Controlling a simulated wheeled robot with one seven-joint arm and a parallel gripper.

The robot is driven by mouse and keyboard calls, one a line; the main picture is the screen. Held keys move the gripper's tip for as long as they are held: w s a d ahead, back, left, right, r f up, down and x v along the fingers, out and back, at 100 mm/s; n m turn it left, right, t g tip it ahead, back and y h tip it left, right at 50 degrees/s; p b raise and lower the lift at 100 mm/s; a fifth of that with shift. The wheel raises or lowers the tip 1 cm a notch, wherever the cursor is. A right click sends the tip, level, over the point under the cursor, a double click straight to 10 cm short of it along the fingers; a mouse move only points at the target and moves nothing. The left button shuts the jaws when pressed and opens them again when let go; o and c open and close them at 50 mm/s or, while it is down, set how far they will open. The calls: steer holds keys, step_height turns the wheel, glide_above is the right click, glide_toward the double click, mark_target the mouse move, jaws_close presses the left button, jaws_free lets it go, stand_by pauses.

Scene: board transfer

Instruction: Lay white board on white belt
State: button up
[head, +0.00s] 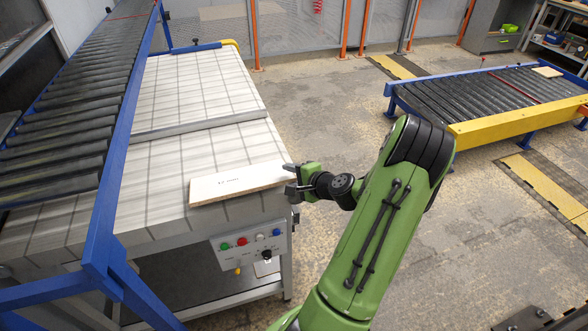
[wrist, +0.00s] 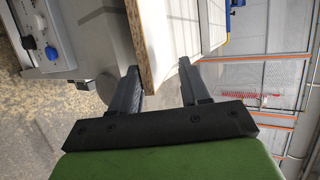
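The white board (head: 235,184), a flat panel with small dark print on top, is level over the near right part of the white belt (head: 190,95). It appears to lie on the belt, though a small gap underneath cannot be ruled out. My gripper (head: 291,180) is at the board's right end, by the belt's right edge. In the wrist view the board (wrist: 172,35) shows its brown, grainy edge between the fingers of my gripper (wrist: 160,72). The fingers stand apart, wider than the board is thick.
A black roller conveyor (head: 75,95) with a blue frame runs along the left of the belt. A control panel (head: 250,245) with coloured buttons is below the belt's front. Another roller conveyor (head: 480,95) with a yellow side stands at right. Open floor lies between.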

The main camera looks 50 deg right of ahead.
steer(key=shift+s+r+g+y+p, duration=0.2)
steer(key=shift+g+p, duration=0.45)
steer(key=shift+p, duration=0.9)
steer(key=shift+w+r+g+y+p, duration=0.1)
steer(key=shift+r+g+p, duration=0.15)
steer(key=shift+g+p, duration=0.85)
steer(key=shift+a+t+p, duration=0.1)
steer(key=shift+t+p, duration=0.15)
steer(key=shift+p, duration=0.55)
steer(key=g+p, duration=0.1)
steer(key=p, duration=0.2)
steer(key=g+p, duration=0.2)
steer(key=p, duration=0.1)
steer(key=shift+s+r+y, duration=0.15)
steer(key=shift+r+y, duration=0.05)
steer(key=shift+y, duration=0.1)
steer(key=shift+s+f+g, duration=0.1)
steer(key=shift+f+g, duration=0.1)
steer(key=shift+g, duration=0.1)
steer(key=shift+s, duration=0.1)
steer(key=s, duration=0.2)
steer(key=s+r, duration=0.1)
steer(key=shift+a+r, duration=0.1)
steer(key=shift+a, duration=0.25)
steer(key=o, duration=0.6)
steer(key=shift+w, duration=0.1)
steer(key=shift+c, duration=0.2)
steer(key=shift+r+p, duration=0.1)
steer(key=shift+p, duration=0.2)
